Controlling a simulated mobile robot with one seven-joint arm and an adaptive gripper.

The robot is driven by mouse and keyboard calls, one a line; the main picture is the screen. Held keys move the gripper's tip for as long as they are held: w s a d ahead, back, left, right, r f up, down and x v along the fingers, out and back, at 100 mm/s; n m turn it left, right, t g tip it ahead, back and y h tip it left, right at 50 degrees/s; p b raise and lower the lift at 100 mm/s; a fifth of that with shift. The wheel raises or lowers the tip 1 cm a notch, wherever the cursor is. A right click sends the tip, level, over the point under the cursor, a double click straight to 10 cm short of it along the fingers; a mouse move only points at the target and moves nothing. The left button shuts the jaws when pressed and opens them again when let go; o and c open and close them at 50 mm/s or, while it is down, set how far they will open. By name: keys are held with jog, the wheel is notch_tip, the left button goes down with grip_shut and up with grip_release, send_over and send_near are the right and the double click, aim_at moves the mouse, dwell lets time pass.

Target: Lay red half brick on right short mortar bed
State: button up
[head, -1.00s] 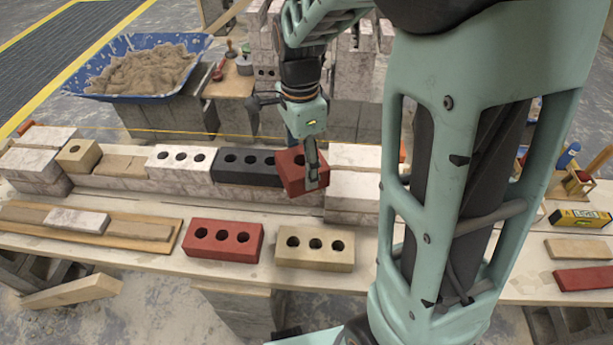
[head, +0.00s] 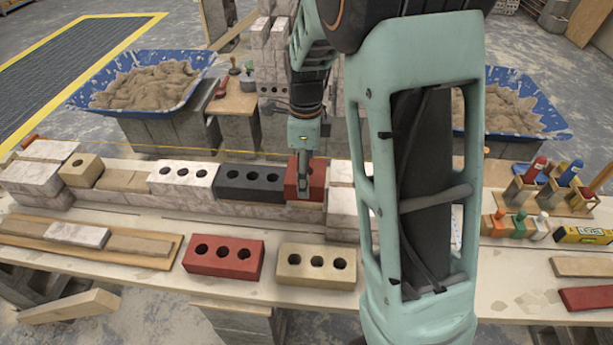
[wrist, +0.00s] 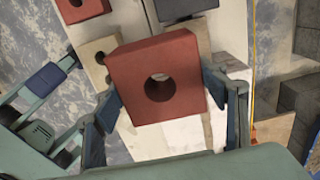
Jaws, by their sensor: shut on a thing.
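The red half brick (head: 317,180), with one hole, is held in my gripper (head: 304,190). It is roughly level over the gap in the wall, just right of the black brick (head: 253,183) and left of the whitish block stack (head: 342,205). In the wrist view the half brick (wrist: 152,62) sits between both fingers of my gripper (wrist: 165,100). The right short mortar bed is hidden beneath the brick and gripper. I cannot tell whether the brick touches it.
A white brick (head: 184,179) and a tan half brick (head: 80,170) stand left along the wall. A red brick (head: 223,259) and a tan brick (head: 316,266) lie in front. Blue mortar tubs (head: 203,85) stand behind. A yellow string (head: 125,146) runs behind the wall.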

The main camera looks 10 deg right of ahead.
jog(key=w+f, duration=0.2)
jog(key=w+d+f, duration=0.1)
jog(key=f, duration=0.1)
jog(key=w+f, duration=0.2)
jog(key=shift+w+d+f+b, duration=0.1)
jog(key=shift+w+d+b, duration=0.25)
jog(key=shift+d, duration=0.05)
jog(key=shift+f, duration=1.55)
jog(key=shift+f, duration=0.1)
jog(key=o, duration=2)
jog(key=shift+f, duration=0.1)
jog(key=shift+o, duration=0.2)
notch_tip(320, 180, up, 12)
jog(key=p, duration=0.1)
jog(key=shift+r, duration=0.2)
jog(key=shift+d, duration=0.1)
